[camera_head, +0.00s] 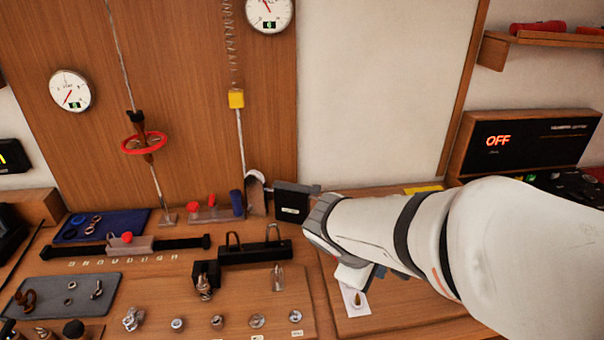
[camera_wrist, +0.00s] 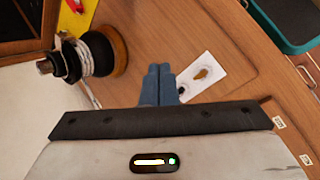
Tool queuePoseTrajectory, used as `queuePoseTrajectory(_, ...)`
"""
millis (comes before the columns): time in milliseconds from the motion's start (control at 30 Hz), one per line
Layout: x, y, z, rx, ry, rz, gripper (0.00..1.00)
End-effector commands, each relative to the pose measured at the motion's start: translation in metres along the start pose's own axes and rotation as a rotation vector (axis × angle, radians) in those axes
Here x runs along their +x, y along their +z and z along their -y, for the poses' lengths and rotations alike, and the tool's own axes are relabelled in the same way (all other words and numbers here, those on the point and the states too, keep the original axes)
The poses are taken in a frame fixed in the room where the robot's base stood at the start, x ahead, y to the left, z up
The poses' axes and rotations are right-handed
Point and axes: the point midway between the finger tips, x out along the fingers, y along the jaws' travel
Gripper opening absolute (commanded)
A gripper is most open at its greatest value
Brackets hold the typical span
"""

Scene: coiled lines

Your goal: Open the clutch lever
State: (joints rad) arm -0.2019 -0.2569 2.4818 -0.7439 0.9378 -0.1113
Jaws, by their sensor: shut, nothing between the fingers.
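My gripper (camera_wrist: 159,70) shows in the wrist view with its two blue fingers together and nothing between them. A dark spool (camera_wrist: 100,55) wound with white line, with a metal end to its left, lies left of and beyond the fingertips, apart from them. No part is clearly recognisable as the clutch lever; it may be hidden or too small to tell. In the head view, my gripper (camera_head: 377,272) is low over the right part of the bench, partly hidden by my arm. A black box (camera_head: 292,203) stands at the back, left of my wrist.
A white card (camera_head: 356,300) with a small gold piece lies near the fingers. Left are a black bar fixture (camera_head: 255,252), a grey tray (camera_head: 60,293) and several small metal parts. A teal-rimmed tray (camera_wrist: 270,35) is at upper right in the wrist view. Bare wood surrounds the card.

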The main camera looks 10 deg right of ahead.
Motion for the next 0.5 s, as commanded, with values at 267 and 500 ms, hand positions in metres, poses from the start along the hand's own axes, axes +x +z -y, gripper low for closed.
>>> queuePoseTrajectory(267,0.012,-0.05,-0.05,-0.63,0.347,0.105,0.0)
queuePoseTrajectory(500,0.004,-0.127,-0.067,-1.157,0.655,0.161,0.0)
